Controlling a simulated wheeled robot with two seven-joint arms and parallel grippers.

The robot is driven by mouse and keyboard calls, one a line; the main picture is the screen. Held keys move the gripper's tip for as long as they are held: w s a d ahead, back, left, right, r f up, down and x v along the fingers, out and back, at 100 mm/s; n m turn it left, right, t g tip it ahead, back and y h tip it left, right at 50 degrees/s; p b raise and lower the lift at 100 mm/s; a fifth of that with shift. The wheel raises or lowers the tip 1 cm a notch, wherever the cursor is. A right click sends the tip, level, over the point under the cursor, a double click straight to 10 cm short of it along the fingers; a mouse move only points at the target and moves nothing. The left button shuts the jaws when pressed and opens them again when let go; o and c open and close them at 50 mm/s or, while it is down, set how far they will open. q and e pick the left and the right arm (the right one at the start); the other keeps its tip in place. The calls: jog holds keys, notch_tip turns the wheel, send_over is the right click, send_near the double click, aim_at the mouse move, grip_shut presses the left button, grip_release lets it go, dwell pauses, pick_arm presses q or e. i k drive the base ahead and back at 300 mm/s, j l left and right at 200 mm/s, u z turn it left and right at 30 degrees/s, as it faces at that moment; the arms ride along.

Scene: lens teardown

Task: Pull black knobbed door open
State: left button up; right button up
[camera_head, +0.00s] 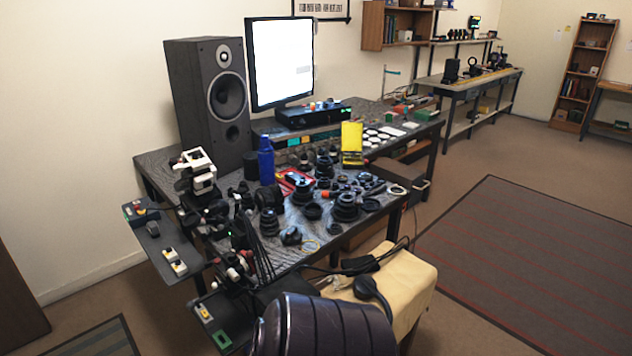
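I see no door with a black knob that I can make out. A dark brown panel (18,290) stands at the lower left edge, cut off by the frame, with no knob showing on it. Under the right part of the workbench is a dark box or drawer unit (408,180), mostly hidden, and I cannot tell whether it has a door. Neither my left nor my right gripper shows.
The workbench (165,165) holds a speaker (207,95), a monitor (281,62) and many lens parts. Open floor and a rug (530,260) lie right.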

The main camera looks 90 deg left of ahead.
aim_at(230, 258)
jog(key=i+u, duration=0.1)
jog(key=u, duration=0.3)
jog(key=i+u, duration=0.1)
jog(key=u, duration=0.35)
jog(key=i+u, duration=0.1)
jog(key=u, duration=0.3)
jog(key=i+l+u, duration=0.1)
jog(key=u, duration=0.3)
jog(key=l+u, duration=0.15)
jog(key=u, duration=0.3)
jog(key=i+l+u, duration=0.1)
jog(key=u, duration=0.3)
